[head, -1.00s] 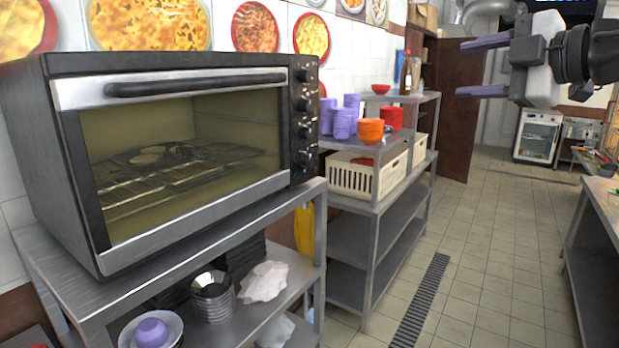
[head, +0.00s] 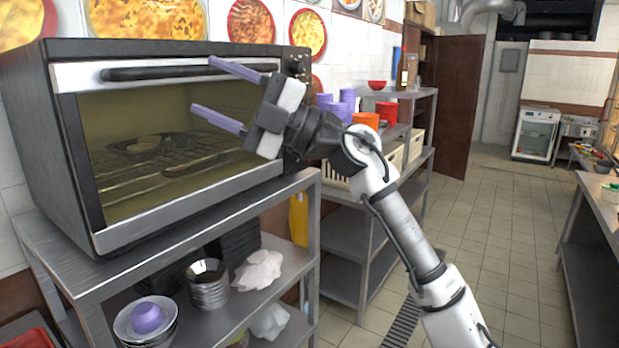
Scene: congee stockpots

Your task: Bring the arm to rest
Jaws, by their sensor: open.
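My gripper (head: 218,93) is open and empty, in front of the right part of the oven's glass door in the head view. Its two purple fingers point left, and I see nothing between them but the door behind. I cannot tell whether a finger touches the door. My arm reaches up from the bottom right, bent at the wrist. The black and silver oven (head: 95,226) stands on a metal shelf unit (head: 75,275) with its door shut. The gripper hides part of its door and knobs.
Below the oven are a purple bowl (head: 147,317), metal bowls (head: 208,284) and crumpled white cloth (head: 259,270). Behind my arm, a second rack holds purple cups (head: 348,97), an orange bowl (head: 366,120) and a cream basket (head: 335,172). A counter (head: 603,205) stands right. The tiled aisle is clear.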

